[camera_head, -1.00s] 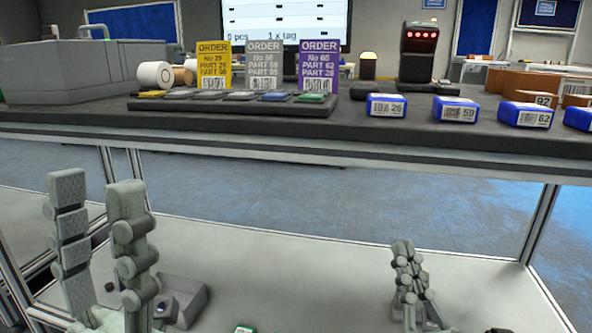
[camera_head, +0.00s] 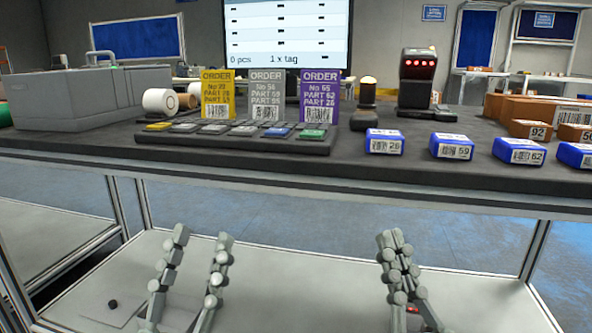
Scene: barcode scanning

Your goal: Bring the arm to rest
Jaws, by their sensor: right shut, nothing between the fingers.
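My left gripper (camera_head: 202,240) points up in front of the workbench, at the lower left of the head view. Its two fingers stand clearly apart with nothing between them. My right gripper (camera_head: 393,238) is at the lower right of the centre, also pointing up. Its fingers are together and hold nothing. Both grippers are below the bench top's front edge and apart from everything on it. The arms behind the fingers run out of the frame at the bottom.
On the dark bench top (camera_head: 300,172) are blue boxes (camera_head: 384,141), brown boxes (camera_head: 530,130), yellow, grey and purple order cards (camera_head: 320,95), a black scanner (camera_head: 416,80) with red lights, and a grey machine (camera_head: 90,95). A pale lower shelf (camera_head: 300,285) lies beneath.

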